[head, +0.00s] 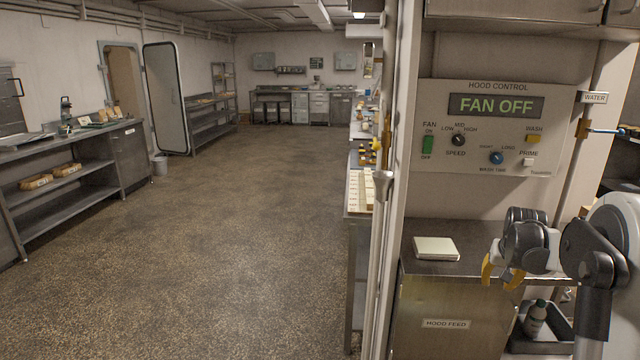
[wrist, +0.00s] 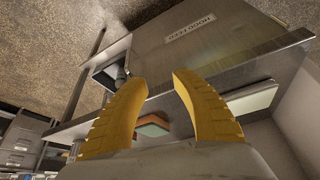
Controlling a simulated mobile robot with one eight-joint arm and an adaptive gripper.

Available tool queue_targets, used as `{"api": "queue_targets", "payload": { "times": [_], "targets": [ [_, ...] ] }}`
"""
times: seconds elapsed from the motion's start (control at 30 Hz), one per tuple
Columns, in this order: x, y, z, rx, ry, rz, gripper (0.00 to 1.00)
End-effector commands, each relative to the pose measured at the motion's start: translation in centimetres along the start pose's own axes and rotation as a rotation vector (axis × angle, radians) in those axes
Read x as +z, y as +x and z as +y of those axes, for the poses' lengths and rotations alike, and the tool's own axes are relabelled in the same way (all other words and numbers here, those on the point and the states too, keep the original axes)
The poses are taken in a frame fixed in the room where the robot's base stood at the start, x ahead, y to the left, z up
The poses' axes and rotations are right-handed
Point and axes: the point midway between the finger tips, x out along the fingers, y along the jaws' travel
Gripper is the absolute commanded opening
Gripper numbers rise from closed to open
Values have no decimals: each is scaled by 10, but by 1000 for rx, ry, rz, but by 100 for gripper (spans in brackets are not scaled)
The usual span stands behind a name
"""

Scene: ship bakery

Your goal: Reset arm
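My gripper (head: 501,277) is at the right of the head view, above the steel counter (head: 470,262) below the hood control panel. Its two yellow fingers point down and are spread apart. In the wrist view my gripper (wrist: 158,82) shows a wide gap between the fingers, with nothing held. Beyond the gap is a small green and orange block (wrist: 152,125), partly covered by a finger. The hood control panel (head: 486,128) is on the wall behind my arm, and its display (head: 495,105) reads FAN OFF.
A pale square pad (head: 436,248) lies on the counter left of my gripper; it also shows in the wrist view (wrist: 252,99). A bottle (head: 535,318) stands in a dark tray (head: 541,343) below. A post (head: 398,180) borders the counter's left. Open floor (head: 220,220) fills the left.

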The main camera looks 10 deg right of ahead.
Motion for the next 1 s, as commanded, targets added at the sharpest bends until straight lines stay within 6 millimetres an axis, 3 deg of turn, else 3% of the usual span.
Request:
{"api": "queue_targets", "payload": {
  "times": [0.03, 0.2, 0.37, 0.5, 0.63, 0.8, 1.0],
  "targets": [
    [11, -30, -24, -15, -32, 11, 32],
    [62, -115, -87, -64, -128, 47, 32],
    [128, -179, -130, -113, -217, 81, 32],
    [196, -220, -153, -159, -294, 111, 32],
    [262, -243, -165, -202, -363, 138, 32],
    [329, -252, -168, -249, -432, 165, 32],
    [364, -250, -168, -275, -467, 180, 32]
  ]
}}
